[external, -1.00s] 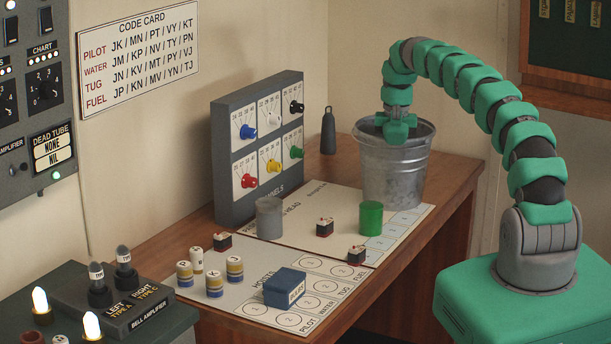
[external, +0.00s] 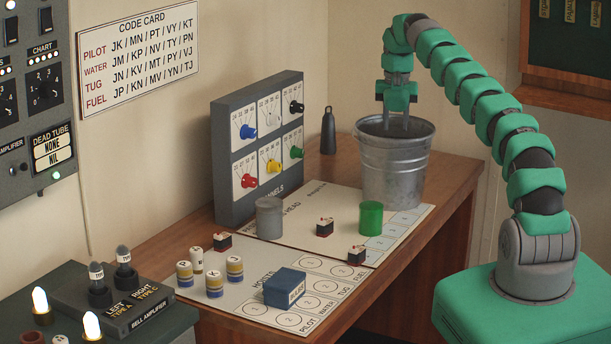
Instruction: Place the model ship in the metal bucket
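The metal bucket (external: 395,180) stands upright at the back right of the table, its inside floor hidden by the wall. My gripper (external: 396,124) points down over the bucket's mouth, with its fingertips around rim height. Its two fingers are apart and nothing shows between them. Three small ship-like models, dark with red and white, are on the chart board: one at the left (external: 222,241), one in the middle (external: 324,228) and one at the right (external: 357,254). Whether anything lies inside the bucket cannot be seen.
A green cylinder (external: 371,218) and a grey cylinder (external: 269,218) stand on the board (external: 300,253). A blue box (external: 284,288) and several banded pegs (external: 214,279) are in front. A grey dial panel (external: 225,190) and a dark weight (external: 328,132) stand behind.

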